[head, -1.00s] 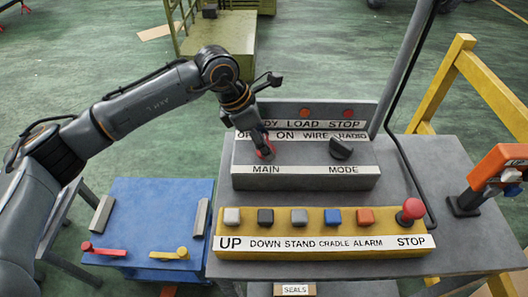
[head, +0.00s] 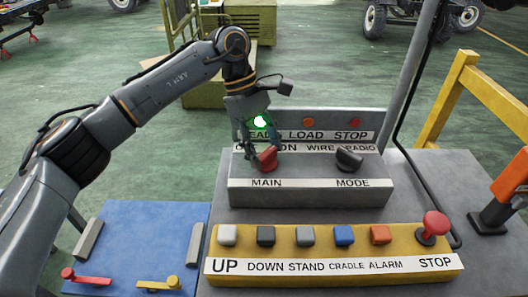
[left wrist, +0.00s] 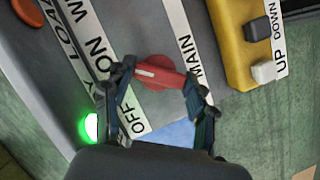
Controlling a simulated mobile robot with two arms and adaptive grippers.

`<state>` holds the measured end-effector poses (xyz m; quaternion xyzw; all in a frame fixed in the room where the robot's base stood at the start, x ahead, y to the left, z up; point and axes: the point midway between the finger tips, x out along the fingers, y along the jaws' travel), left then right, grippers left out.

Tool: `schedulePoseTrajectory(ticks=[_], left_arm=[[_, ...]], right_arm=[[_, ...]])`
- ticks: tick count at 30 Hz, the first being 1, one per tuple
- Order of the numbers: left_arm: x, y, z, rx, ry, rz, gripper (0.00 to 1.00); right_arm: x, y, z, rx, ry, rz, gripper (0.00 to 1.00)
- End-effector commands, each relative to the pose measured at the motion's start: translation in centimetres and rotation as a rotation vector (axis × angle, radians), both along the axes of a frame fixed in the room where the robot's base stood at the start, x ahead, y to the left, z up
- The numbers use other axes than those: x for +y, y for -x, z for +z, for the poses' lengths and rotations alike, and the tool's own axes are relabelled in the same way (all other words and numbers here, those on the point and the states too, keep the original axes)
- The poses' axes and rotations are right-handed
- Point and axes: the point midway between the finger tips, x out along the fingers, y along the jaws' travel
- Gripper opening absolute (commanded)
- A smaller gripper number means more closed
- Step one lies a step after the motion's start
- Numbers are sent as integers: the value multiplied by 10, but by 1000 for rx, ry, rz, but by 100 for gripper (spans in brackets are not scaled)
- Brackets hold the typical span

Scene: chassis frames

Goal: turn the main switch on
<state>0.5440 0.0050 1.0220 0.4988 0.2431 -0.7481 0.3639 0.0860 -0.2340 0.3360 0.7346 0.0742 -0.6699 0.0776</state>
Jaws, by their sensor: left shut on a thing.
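The red main switch (head: 268,159) is a knob above the word MAIN on the grey control box (head: 240,184). My left gripper (head: 262,155) reaches down over it and is shut on it. In the left wrist view the fingers of my left gripper (left wrist: 158,84) lie on either side of the red main switch (left wrist: 160,74). The switch's white mark sits at its end towards the ON label (left wrist: 103,64); the OFF label (left wrist: 133,118) is further down the strip. A green lamp (head: 260,121) is lit behind the gripper. My right gripper is out of view.
A black mode knob (head: 349,159) stands right of the switch. In front, a yellow button box (head: 215,243) carries several buttons and a red stop button (head: 434,226). A blue panel (head: 130,228) with red and yellow levers lies at left. A grey post rises behind.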

Motion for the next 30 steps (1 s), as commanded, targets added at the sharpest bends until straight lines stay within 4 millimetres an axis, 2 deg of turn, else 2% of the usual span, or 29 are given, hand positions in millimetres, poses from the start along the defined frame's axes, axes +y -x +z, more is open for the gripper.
schedulePoseTrajectory(ticks=[9,25,26,28,29,30], left_arm=[[-1,-1,0,-2,-1,-115,25],[-1,-1,1,-4,1,-138,25],[0,-1,1,-4,1,-138,60],[0,-1,1,-4,1,-138,75],[-1,-1,0,-4,1,-138,79],[-1,-1,0,-3,0,-138,79]], right_arm=[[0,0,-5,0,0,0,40],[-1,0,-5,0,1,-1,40],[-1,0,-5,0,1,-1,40],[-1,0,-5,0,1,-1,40],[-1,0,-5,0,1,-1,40],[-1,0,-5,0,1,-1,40]])
